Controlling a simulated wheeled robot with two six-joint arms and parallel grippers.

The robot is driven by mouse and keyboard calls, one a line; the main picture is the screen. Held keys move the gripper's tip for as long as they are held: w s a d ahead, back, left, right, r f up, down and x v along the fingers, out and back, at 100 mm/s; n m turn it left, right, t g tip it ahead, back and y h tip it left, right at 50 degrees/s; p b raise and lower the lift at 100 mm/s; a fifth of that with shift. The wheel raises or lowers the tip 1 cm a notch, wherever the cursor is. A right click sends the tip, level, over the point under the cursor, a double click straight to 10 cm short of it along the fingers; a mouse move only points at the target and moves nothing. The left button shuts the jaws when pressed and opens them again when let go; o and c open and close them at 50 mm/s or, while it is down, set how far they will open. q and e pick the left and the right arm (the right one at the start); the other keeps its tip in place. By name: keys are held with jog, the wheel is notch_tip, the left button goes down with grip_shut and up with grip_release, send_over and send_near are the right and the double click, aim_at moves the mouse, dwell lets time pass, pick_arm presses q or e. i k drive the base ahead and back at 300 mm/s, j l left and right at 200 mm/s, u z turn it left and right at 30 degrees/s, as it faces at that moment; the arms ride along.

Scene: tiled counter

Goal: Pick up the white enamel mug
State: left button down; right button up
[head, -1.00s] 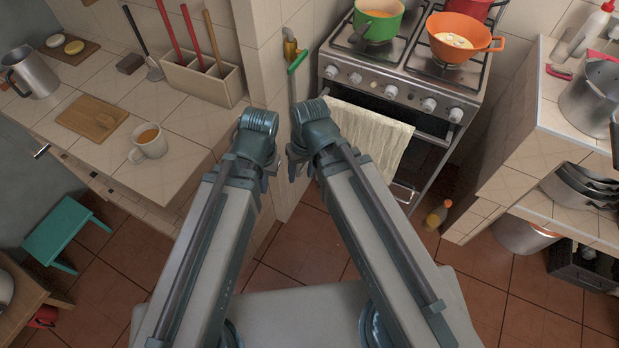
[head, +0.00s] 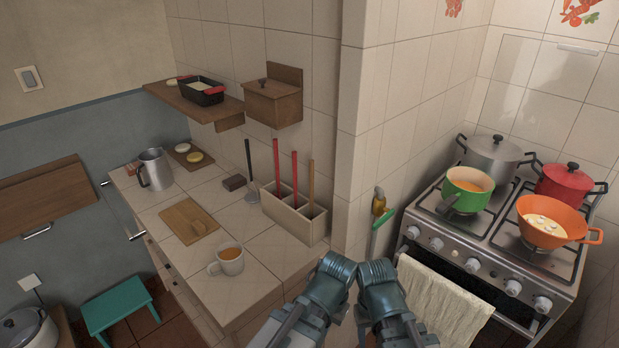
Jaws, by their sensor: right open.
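The white enamel mug (head: 228,261) stands upright on the tiled counter (head: 250,290), near its front edge. It holds an orange-brown liquid, and its handle points left. My right gripper (head: 363,317) shows only in small part at the bottom middle, below the folded arm joint. It is open, to the right of the mug and well apart from it. My left arm's joint shows just beside it, but its gripper is hidden from view. Neither arm touches the mug.
A cutting board (head: 189,221), a metal pitcher (head: 155,169) and a utensil box (head: 294,216) stand on the counter. A wall corner (head: 355,150) separates it from the stove (head: 480,262) with several pots. A green stool (head: 117,303) stands on the floor at the left.

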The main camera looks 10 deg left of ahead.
aim_at(230, 254)
jog(key=k+u, duration=0.1)
jog(key=u, duration=1)
jog(key=k+l+u, duration=0.15)
jog(key=i+l, duration=0.05)
